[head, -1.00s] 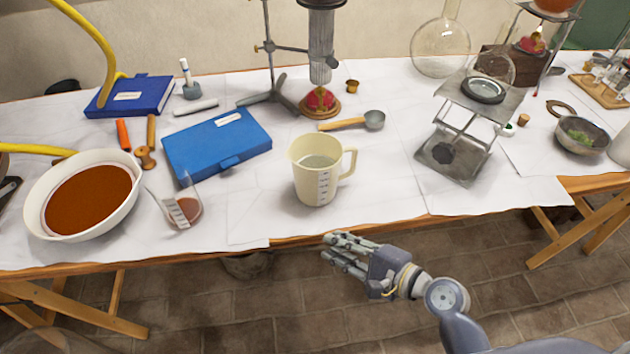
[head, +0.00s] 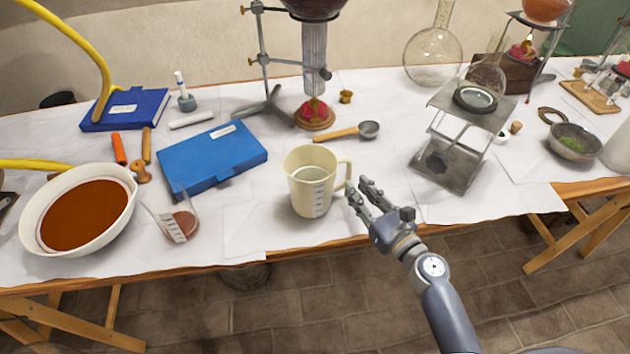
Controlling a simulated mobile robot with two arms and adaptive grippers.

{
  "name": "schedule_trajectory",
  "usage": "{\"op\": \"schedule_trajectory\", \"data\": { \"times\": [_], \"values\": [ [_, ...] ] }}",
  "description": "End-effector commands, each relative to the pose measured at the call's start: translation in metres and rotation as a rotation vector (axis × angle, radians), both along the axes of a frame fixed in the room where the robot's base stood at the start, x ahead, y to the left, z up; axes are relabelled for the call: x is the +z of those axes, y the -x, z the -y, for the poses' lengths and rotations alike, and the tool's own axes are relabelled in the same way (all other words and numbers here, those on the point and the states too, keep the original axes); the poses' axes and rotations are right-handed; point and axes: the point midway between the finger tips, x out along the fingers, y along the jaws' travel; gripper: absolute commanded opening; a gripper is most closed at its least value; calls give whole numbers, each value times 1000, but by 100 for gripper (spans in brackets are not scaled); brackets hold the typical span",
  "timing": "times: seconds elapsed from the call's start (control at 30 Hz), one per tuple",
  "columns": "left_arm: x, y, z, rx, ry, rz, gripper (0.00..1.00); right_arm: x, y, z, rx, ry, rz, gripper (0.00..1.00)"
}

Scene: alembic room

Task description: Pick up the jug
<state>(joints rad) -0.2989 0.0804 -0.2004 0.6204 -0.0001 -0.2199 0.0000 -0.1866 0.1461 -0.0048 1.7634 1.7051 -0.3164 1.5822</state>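The jug (head: 300,190) is cream coloured, with a measuring scale on its front and a handle on its right side. It stands upright on the white-covered table near the front edge and holds some clear-looking content. My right gripper (head: 358,194) is just right of the jug, close to the handle, with its fingers apart and pointing up and left. Nothing is between the fingers; whether they touch the handle I cannot tell. My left gripper is not in view.
A metal lab stand (head: 450,165) is right of my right gripper. A spoon (head: 350,132) lies behind the jug, and a blue case (head: 212,160) lies behind left.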

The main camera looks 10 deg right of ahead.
Motion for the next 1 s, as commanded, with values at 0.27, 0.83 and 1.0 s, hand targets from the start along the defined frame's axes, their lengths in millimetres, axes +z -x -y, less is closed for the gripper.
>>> {"op": "schedule_trajectory", "data": {
  "times": [0.27,0.83,1.0],
  "values": [
    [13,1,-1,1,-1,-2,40,11,-32,-10,0,1,3,22],
    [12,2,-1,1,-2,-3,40,7,-51,-17,1,2,0,0],
    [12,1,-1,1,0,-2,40,7,-51,-17,1,2,0,0]
  ]
}}
